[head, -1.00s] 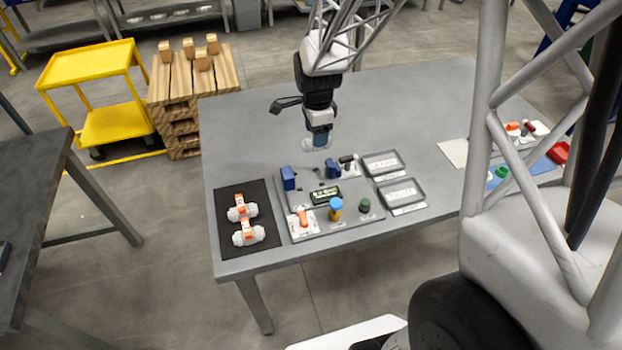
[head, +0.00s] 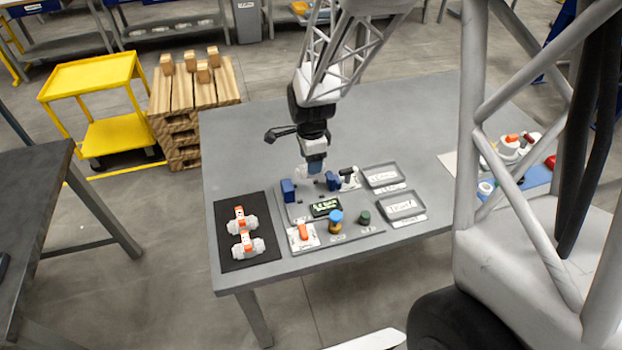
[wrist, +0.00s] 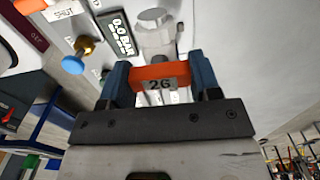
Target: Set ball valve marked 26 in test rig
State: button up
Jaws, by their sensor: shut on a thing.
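My gripper (head: 315,165) is over the back part of the test rig (head: 354,234). In the wrist view, its blue fingers (wrist: 160,78) are shut on the orange handle of the ball valve marked 26 (wrist: 152,72). The valve's pale body (wrist: 157,38) is just beyond the handle. In the head view, the valve (head: 303,172) is partly hidden by my gripper, near the rig's two blue blocks (head: 288,190) (head: 333,181). I cannot tell whether it touches the rig. The rig's display (wrist: 120,35) reads 0.0 BAR.
Two other orange-handled valves lie on a black mat (head: 232,263) at left. Two grey trays (head: 383,177) (head: 402,206) stand right.

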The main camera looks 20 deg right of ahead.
aim_at(311, 177)
jog(key=shift+f, duration=1.6)
jog(key=shift+f, duration=1.85)
jog(key=shift+f, duration=0.1)
jog(key=o, duration=1.1)
jog(key=shift+r, duration=6.1)
